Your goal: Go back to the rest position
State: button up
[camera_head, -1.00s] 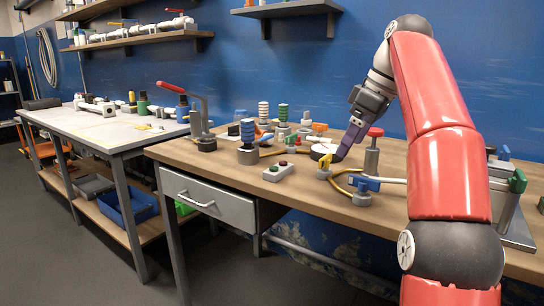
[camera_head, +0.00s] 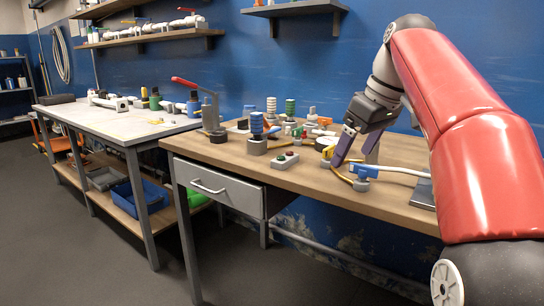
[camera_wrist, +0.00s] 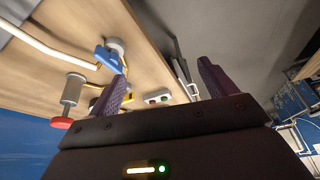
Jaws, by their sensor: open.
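My gripper (camera_head: 352,147) hangs over the right part of the wooden workbench (camera_head: 225,157) at the end of my red arm. Its two purple fingers are apart with nothing between them. In the wrist view the fingers (camera_wrist: 165,85) also stand wide apart and empty. A blue-handled valve (camera_head: 364,171) with a pale hose is just right of the fingers, and it shows in the wrist view (camera_wrist: 107,57). A control box with red and green buttons (camera_head: 285,160) lies left of the gripper. I cannot tell whether the fingertips touch anything.
A second, white-topped table (camera_head: 122,128) stands at the left with a blue bin (camera_head: 150,195) below. Wall shelves (camera_head: 295,10) are above. The floor in front is clear.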

jog(key=s+f+m+t+h, duration=0.2)
jog(key=s+f+m, duration=0.6)
jog(key=s+f, duration=1.5)
notch_tip(320, 180, down, 3)
jog(key=shift+s+a+r+h, duration=0.1)
jog(key=shift+s+a+h, duration=0.1)
jog(key=shift+a+h, duration=0.25)
